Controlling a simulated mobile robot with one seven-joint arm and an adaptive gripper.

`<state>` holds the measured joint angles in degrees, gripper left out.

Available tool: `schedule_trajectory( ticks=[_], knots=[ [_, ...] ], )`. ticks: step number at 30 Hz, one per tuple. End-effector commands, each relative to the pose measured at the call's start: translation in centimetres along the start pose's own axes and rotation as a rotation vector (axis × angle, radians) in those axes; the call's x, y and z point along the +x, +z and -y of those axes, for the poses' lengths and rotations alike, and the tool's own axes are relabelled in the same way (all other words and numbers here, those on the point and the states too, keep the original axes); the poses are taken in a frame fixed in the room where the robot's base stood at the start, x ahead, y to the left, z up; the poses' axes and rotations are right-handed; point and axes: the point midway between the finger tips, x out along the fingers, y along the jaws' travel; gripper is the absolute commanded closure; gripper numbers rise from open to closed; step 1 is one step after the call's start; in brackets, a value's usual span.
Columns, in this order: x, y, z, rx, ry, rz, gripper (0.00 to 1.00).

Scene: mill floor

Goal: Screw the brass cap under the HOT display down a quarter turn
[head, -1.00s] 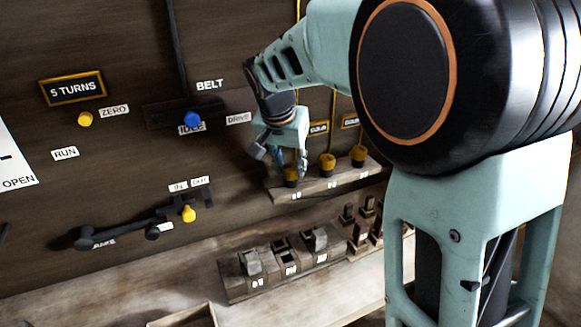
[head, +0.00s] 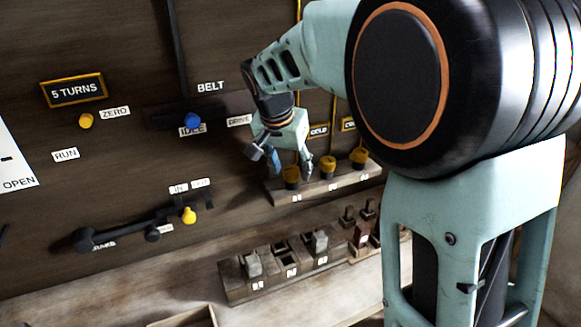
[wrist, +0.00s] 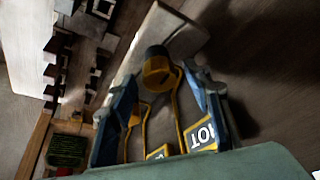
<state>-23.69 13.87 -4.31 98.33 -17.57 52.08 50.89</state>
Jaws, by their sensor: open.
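The nearest brass cap (head: 291,178) is the leftmost of three on a small shelf in the head view. Whether either finger touches the cap cannot be told.

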Motion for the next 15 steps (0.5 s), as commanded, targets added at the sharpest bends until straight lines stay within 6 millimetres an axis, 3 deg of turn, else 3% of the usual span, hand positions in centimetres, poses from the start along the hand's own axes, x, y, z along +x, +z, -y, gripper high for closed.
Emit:
schedule_trajectory(
  ticks=[7, 15],
  knots=[
    [-1.5, -0.1, 0.1, 0.0, -0.003, -0.003, 0.55],
    [-7.2, -0.1, 0.1, 0.001, -0.004, -0.003, 0.55]
  ],
)
